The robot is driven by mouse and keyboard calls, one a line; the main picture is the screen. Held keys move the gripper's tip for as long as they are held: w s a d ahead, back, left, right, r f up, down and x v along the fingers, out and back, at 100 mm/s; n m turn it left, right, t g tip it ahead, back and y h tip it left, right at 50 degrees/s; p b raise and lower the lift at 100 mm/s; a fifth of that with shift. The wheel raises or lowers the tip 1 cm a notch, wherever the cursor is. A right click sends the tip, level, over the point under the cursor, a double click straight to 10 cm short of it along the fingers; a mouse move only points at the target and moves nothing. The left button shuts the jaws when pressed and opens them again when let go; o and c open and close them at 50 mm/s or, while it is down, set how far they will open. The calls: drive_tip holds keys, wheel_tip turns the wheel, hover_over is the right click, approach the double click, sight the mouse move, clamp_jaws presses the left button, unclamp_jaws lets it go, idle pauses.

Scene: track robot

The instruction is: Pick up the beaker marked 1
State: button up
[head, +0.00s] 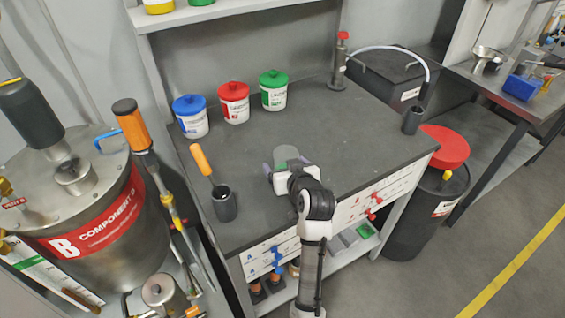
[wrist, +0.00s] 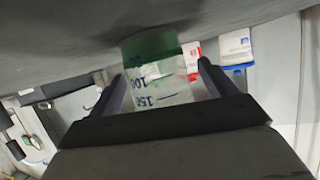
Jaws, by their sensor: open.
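A clear beaker (head: 286,154) with a green part stands on the dark workbench top (head: 330,130). My gripper (head: 286,164) is at it, low over the bench, and hides much of it. In the wrist view the beaker (wrist: 160,80) shows a green band and printed volume marks, and appears upside down. My gripper's fingers (wrist: 165,85) are open, one on each side of it, with a visible gap at least on the right. I cannot make out a mark 1 on the beaker.
Behind stand tubs with blue (head: 191,115), red (head: 234,103) and green (head: 273,90) lids. An orange-handled tool stands in a dark cup (head: 224,203) to the left. A pump (head: 339,65) and a dark cylinder (head: 413,120) are right. Bench between is clear.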

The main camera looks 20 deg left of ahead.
drive_tip(key=shift+w+a, duration=0.15)
drive_tip(key=shift+c, duration=0.5)
drive_tip(key=c, duration=1)
drive_tip(key=shift+r, duration=0.15)
wheel_tip(320, 180, up, 19)
drive_tip(key=shift+r+b, duration=0.2)
drive_tip(key=shift+b, duration=0.75)
